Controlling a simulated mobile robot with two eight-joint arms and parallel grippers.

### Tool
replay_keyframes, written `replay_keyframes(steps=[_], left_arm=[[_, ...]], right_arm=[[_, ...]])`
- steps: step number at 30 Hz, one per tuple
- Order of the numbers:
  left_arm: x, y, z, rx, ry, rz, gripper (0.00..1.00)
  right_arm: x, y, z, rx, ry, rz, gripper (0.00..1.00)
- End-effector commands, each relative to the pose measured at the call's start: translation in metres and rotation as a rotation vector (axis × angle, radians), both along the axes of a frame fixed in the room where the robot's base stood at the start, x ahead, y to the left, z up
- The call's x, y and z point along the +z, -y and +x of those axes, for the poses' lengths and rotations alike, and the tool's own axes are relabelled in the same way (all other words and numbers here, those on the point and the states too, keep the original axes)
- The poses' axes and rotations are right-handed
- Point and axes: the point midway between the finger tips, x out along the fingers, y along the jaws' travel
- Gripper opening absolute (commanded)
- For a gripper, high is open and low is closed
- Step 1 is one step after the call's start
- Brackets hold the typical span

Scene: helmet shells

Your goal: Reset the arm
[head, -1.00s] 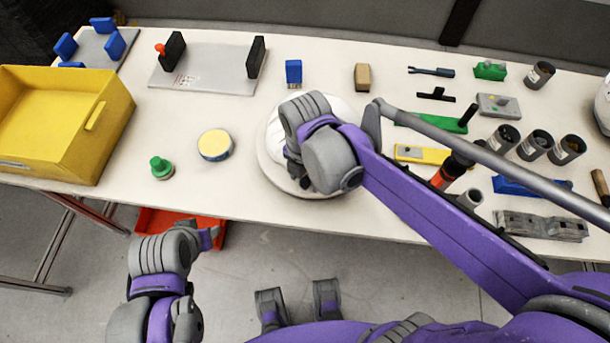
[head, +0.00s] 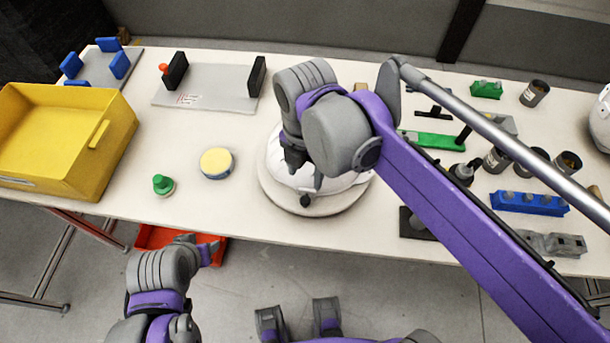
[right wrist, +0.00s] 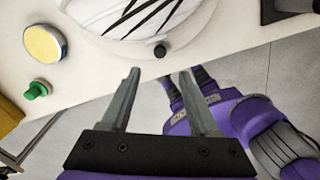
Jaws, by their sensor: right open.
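My right gripper (head: 297,172) hangs over the white helmet shell (head: 342,184) in the head view and hides part of it. In the right wrist view its two fingers (right wrist: 160,76) are apart with nothing between them. The shell, with black stripes, shows at the top of that view (right wrist: 125,14), beyond the fingertips. The shell sits on a round pale base (head: 300,205) near the table's front edge. My left gripper (head: 208,250) is low in front of the table; whether it is open is unclear.
A yellow bin (head: 62,140) stands at the left of the table (head: 240,218). A round yellow-topped tin (head: 217,163) and a green knob (head: 163,184) lie left of the shell. A blue block (head: 530,202) and several dark cups are at right. A red tray (head: 155,238) is below.

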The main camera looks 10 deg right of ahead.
Motion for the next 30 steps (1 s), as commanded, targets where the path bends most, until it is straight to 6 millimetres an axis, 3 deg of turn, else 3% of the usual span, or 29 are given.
replay_keyframes(steps=[14, 18, 23, 30], left_arm=[[0.0, 0.0, 0.0, 0.0, 0.0, 0.0, 0.5], [0.002, 0.0, 0.0, 0.0, 0.001, 0.0, 0.5], [0.009, 0.0, 0.002, 0.0, 0.004, 0.0, 0.5], [0.024, 0.0, 0.006, 0.0, 0.011, 0.0, 0.5]], right_arm=[[0.0, 0.0, 0.0, 0.0, 0.0, 0.0, 0.61], [-0.002, 0.005, -0.002, -0.071, 0.013, 0.005, 0.61], [-0.01, 0.026, -0.011, -0.423, 0.074, 0.038, 0.61], [-0.033, 0.067, -0.034, -1.216, 0.185, 0.177, 0.61]])
